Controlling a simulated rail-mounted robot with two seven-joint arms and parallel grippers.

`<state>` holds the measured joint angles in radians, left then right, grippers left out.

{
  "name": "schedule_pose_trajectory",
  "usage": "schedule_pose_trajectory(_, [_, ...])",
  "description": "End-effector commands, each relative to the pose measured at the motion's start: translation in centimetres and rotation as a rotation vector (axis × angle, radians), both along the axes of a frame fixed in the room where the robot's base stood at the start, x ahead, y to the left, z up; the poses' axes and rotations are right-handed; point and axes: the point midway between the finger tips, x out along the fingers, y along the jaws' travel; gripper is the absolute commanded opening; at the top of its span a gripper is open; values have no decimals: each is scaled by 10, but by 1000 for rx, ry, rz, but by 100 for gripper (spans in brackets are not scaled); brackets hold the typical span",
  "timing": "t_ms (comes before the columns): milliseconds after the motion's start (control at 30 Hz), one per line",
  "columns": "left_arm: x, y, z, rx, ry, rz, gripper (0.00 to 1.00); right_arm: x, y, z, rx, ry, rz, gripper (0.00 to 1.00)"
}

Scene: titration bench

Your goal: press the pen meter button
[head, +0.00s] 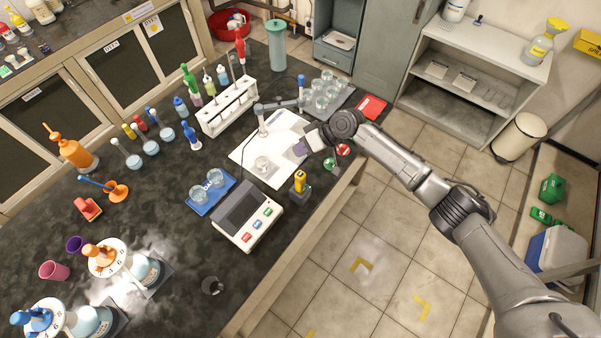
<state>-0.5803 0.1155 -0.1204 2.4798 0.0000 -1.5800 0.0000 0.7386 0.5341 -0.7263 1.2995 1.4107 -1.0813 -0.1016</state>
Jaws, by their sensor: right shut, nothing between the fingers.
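A yellow pen-shaped device (300,180), which looks like the pen meter, stands upright in a small dark holder near the right edge of the dark bench. Its button is too small to make out. My right gripper (303,146) is shut and empty. It is over the right side of the white stirrer plate (250,158), beyond the yellow pen and apart from it in the picture. My left gripper is not in view.
A small beaker (263,164) stands on the white plate, beside a grey electrode arm (278,105). A grey meter with coloured buttons (247,215) and a blue tray with beakers (210,193) are at left. Red and green round pieces (343,150) lie at the bench edge.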

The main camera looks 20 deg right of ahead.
Motion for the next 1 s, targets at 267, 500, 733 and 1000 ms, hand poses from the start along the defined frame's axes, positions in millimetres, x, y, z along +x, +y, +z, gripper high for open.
schedule_pose_trajectory(267, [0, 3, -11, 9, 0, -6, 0, 0, 0, -13, -1, 1, 0, 0])
schedule_pose_trajectory(500, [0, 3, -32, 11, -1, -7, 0, 0, 0, -38, 0, 1, 0, 0])
schedule_pose_trajectory(733, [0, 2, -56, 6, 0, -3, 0, 0, 0, -67, -2, 2, 0, 0])
schedule_pose_trajectory(1000, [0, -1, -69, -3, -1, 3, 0, 0, 0, -87, 0, 0, 0, 0])
